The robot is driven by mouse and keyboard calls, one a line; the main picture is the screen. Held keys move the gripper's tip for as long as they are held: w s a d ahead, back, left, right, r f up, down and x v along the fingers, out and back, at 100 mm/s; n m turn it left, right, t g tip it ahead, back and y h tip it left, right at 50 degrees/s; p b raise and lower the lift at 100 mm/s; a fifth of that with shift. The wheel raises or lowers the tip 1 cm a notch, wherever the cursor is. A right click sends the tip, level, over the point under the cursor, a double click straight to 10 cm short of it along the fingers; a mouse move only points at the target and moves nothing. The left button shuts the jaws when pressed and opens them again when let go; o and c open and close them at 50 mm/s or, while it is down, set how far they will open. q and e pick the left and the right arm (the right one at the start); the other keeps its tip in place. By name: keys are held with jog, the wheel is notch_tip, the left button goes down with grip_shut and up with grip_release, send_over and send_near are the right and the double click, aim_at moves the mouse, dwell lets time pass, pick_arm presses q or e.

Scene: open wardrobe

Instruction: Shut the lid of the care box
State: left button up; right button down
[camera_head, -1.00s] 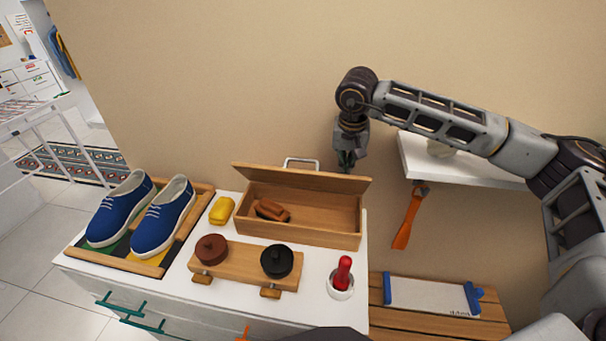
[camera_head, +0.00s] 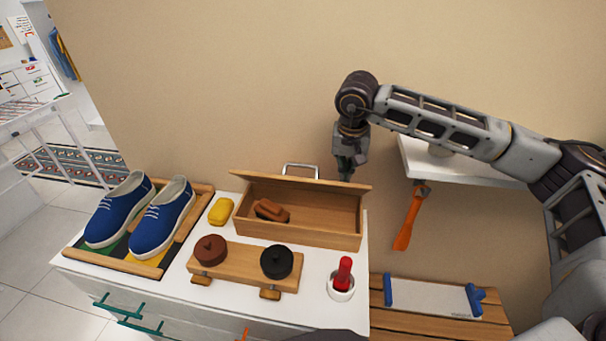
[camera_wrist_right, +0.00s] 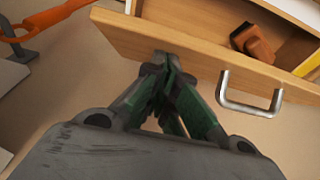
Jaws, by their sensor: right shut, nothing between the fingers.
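The care box (camera_head: 290,234) is a long wooden box at the back of the white cabinet top, with a brown brush (camera_head: 271,210) inside. Its lid (camera_head: 300,181) is partly raised, tilted over the back, with a metal handle (camera_head: 300,165) on its far side. My right gripper (camera_head: 346,174) is shut and empty, just behind the lid's right part. In the right wrist view the closed fingers (camera_wrist_right: 172,62) are close to the lid's outer face (camera_wrist_right: 205,58), left of the handle (camera_wrist_right: 249,92); I cannot tell whether they touch. My left gripper is not in view.
Blue shoes (camera_head: 163,216) stand on a tray at left. A yellow block (camera_head: 221,211) lies beside the box. A wooden stand with two round tins (camera_head: 277,261) and a white cup with a red-handled tool (camera_head: 344,275) are in front. A white shelf (camera_head: 470,165) is at right.

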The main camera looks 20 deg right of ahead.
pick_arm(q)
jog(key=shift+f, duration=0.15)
pick_arm(e)
jog(key=shift+s+f, duration=0.15)
pick_arm(q)
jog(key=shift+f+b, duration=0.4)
jog(key=shift+b, duration=0.2)
pick_arm(e)
jog(key=shift+s+a+f, duration=0.15)
jog(key=shift+s+f, duration=0.25)
jog(key=shift+s, duration=0.3)
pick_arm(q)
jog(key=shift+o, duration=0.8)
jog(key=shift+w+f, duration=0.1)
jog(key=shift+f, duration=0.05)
pick_arm(e)
jog(key=shift+a, duration=0.15)
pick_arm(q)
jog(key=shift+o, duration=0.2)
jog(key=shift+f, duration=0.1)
pick_arm(e)
jog(key=shift+s+f, duration=0.1)
jog(key=shift+f, duration=0.05)
